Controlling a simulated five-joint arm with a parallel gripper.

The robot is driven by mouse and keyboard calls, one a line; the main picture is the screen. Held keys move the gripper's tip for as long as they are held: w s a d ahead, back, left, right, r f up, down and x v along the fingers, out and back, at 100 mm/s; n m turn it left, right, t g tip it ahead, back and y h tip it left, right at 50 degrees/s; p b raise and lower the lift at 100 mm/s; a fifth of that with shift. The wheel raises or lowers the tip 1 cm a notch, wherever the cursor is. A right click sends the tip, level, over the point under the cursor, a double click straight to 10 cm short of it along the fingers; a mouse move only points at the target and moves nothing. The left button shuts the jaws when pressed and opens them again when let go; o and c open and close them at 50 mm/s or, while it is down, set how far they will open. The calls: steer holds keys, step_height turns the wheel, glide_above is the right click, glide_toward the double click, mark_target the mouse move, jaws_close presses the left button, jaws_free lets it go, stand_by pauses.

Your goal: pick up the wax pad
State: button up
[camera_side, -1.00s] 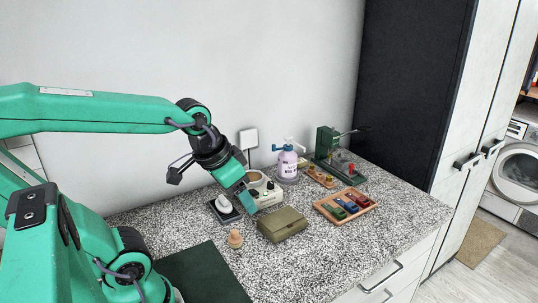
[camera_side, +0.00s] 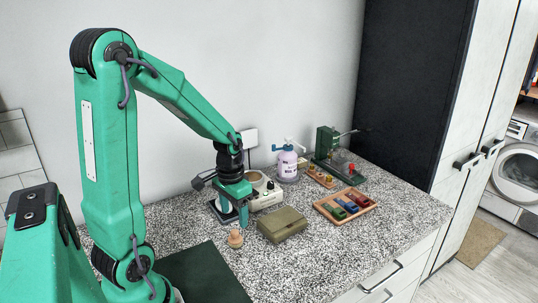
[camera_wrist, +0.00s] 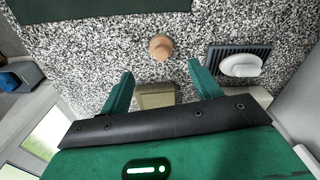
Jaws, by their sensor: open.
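A small tan, round, knob-topped piece (camera_side: 235,239) stands on the speckled counter near the dark green mat. It may be the wax pad, but the pictures do not settle this. It also shows in the wrist view (camera_wrist: 160,47), beyond my fingertips and roughly centred between them. My gripper (camera_side: 236,212) points down, open and empty, above the counter just behind and above the tan piece. In the wrist view my gripper's two fingers (camera_wrist: 160,68) stand wide apart. A white rounded piece (camera_wrist: 241,65) sits on a dark ridged tray (camera_wrist: 213,55) to the right there.
An olive box (camera_side: 283,225) lies close to the right of the tan piece. A white device (camera_side: 268,197), a pump bottle (camera_side: 287,164), a wooden tray (camera_side: 363,208) of coloured blocks and a green press (camera_side: 325,145) stand behind and right. The dark green mat (camera_side: 205,275) is bare.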

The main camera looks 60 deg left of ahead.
mark_target(235, 231)
steer(key=shift+s+a+f, duration=0.1)
steer(key=shift+a+f, duration=0.15)
steer(key=shift+f, duration=0.15)
steer(key=shift+f, duration=1.3)
steer(key=shift+f, duration=0.1)
steer(key=shift+d+f, duration=0.15)
steer(key=shift+f, duration=2.35)
steer(key=shift+c, duration=0.4)
steer(key=c, duration=1)
